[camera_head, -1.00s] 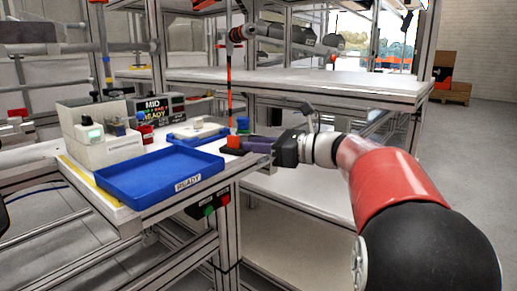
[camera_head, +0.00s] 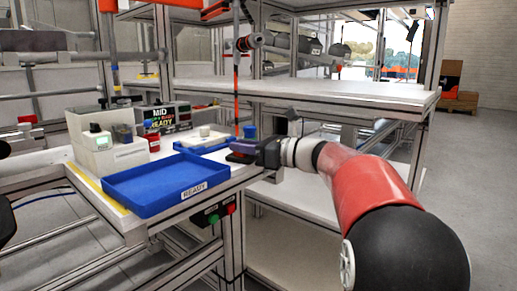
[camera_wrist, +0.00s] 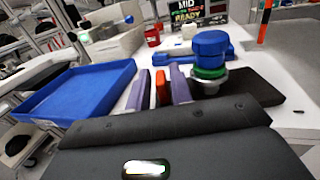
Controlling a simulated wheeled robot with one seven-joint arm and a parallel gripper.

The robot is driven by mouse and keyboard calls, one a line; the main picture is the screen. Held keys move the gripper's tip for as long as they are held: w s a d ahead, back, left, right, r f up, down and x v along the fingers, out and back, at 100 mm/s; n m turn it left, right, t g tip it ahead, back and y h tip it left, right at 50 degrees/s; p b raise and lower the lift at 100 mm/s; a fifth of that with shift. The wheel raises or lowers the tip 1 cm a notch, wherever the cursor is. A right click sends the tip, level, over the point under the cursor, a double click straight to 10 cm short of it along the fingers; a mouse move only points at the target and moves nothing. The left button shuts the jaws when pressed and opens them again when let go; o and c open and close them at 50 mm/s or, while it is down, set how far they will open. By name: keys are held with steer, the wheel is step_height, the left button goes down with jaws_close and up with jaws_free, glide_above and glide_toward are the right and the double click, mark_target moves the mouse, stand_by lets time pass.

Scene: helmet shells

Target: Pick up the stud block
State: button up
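My gripper (camera_head: 243,152) is low over the right end of the white bench, reaching in from the right. In the wrist view its two purple fingers (camera_wrist: 160,75) are apart. A narrow orange-red piece (camera_wrist: 160,90) shows between them with thin gaps on both sides; it may be the stud block, but I cannot tell for sure. In the head view, red (camera_head: 236,157) shows at the fingertips, mostly hidden by the gripper. Right beside the fingers, a blue knob (camera_wrist: 210,45) with a green ring stands on a metal stem over a dark plate (camera_wrist: 255,87).
A smaller blue tray (camera_head: 185,147) with a white block (camera_head: 204,131) lies behind. Pale bins (camera_head: 103,152), a red pot (camera_head: 152,142) and a MID READY sign (camera_head: 168,117) stand at the back left.

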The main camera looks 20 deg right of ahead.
steer(key=shift+x, duration=0.9)
jaws_close()
stand_by(0.9)
